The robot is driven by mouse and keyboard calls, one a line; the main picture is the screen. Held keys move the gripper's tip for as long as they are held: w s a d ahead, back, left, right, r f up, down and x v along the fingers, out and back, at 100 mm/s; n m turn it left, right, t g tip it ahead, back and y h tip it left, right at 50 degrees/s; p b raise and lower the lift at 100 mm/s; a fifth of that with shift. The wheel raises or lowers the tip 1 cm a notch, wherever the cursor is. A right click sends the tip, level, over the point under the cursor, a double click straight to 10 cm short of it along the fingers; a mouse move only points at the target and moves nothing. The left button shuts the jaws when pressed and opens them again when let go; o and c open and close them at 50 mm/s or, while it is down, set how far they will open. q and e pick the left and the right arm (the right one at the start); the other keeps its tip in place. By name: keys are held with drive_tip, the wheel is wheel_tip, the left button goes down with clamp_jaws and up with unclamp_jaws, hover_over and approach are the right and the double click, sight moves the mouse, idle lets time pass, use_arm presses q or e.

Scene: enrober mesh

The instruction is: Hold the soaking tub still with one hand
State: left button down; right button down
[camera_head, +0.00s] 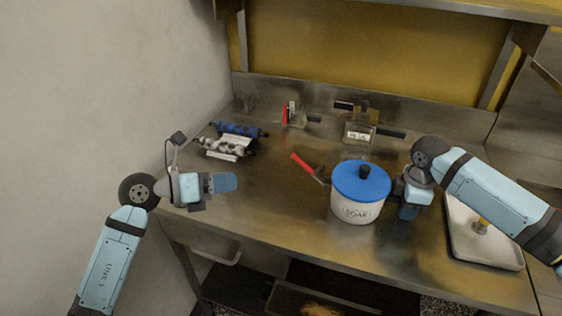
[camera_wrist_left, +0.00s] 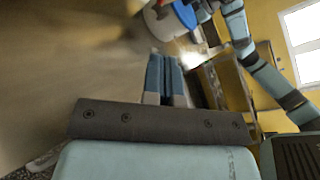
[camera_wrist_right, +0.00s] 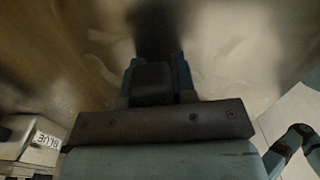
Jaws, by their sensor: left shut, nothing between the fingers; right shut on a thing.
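The soaking tub (camera_head: 357,208) is white, marked SOAK, and stands upright on the steel bench, with a blue lid (camera_head: 350,184) and black knob on it. Its edge also shows at the top of the left wrist view (camera_wrist_left: 158,22). My right gripper (camera_head: 408,212) points down close beside the tub's right side. It is shut on a dark block (camera_wrist_right: 152,80); I cannot tell whether this is part of the tub. My left gripper (camera_head: 236,182) is shut and empty above the bench's front left, well apart from the tub. Its closed fingers show in the left wrist view (camera_wrist_left: 166,78).
A red-handled tool (camera_head: 302,162) lies left of the tub. Blue and grey rollers (camera_head: 225,146) lie at the back left. A labelled container (camera_head: 359,134) stands behind the tub. A pale tray (camera_head: 470,250) lies at the right. The bench between my left gripper and the tub is clear.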

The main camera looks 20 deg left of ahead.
use_arm(q)
approach(295, 160)
drive_tip(key=d+f, duration=0.3)
drive_tip(key=w, duration=0.1)
drive_tip(key=w+d+r, duration=0.1)
drive_tip(key=w, duration=0.2)
drive_tip(key=shift+w+d+r, duration=0.25)
drive_tip(key=shift+d, duration=0.05)
drive_tip(key=shift+r, duration=0.1)
